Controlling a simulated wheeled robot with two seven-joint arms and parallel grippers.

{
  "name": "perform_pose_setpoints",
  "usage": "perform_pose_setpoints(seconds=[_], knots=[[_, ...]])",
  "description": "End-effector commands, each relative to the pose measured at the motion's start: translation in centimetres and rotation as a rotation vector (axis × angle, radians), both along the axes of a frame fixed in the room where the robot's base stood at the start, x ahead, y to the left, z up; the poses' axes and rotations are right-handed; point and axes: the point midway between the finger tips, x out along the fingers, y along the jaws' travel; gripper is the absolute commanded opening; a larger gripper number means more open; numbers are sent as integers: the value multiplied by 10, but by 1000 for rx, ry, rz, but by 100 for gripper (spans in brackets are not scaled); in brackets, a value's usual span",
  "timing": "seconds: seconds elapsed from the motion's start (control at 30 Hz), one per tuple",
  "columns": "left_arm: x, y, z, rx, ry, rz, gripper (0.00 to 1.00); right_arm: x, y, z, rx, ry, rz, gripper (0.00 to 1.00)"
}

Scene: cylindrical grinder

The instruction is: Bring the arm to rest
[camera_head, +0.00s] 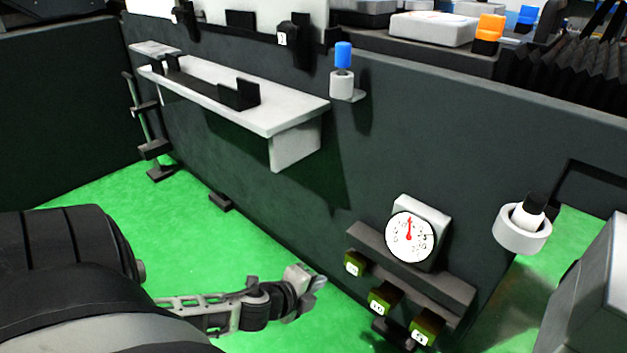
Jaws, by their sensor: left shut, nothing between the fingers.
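My left arm comes in from the lower left, with a large black link close to the camera. My left gripper (318,281) is at the lower middle, low over the green floor. It is shut and empty. It is to the left of the dial gauge (409,237) and the labelled knobs below that gauge, apart from them in the picture. My right gripper is not in view.
A dark machine wall (420,130) runs across the view. A grey shelf (290,116) juts from it, and a blue-topped post (342,70) stands beside it. A grey ring holder (522,229) is at the right. Green floor (190,230) lies open at left.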

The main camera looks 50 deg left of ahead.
Motion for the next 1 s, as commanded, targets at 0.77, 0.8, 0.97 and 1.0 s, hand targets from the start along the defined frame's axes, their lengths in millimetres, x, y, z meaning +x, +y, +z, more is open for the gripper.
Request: perform_pose_setpoints(seconds=[0.77,0.8,0.97,1.0], knots=[[-7,-1,9,-1,0,1,0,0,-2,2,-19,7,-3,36],[-7,-1,14,-1,0,1,0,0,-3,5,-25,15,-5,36],[-7,-1,47,-1,0,1,0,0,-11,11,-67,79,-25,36],[-7,-1,53,-1,0,1,0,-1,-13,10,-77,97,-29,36]])
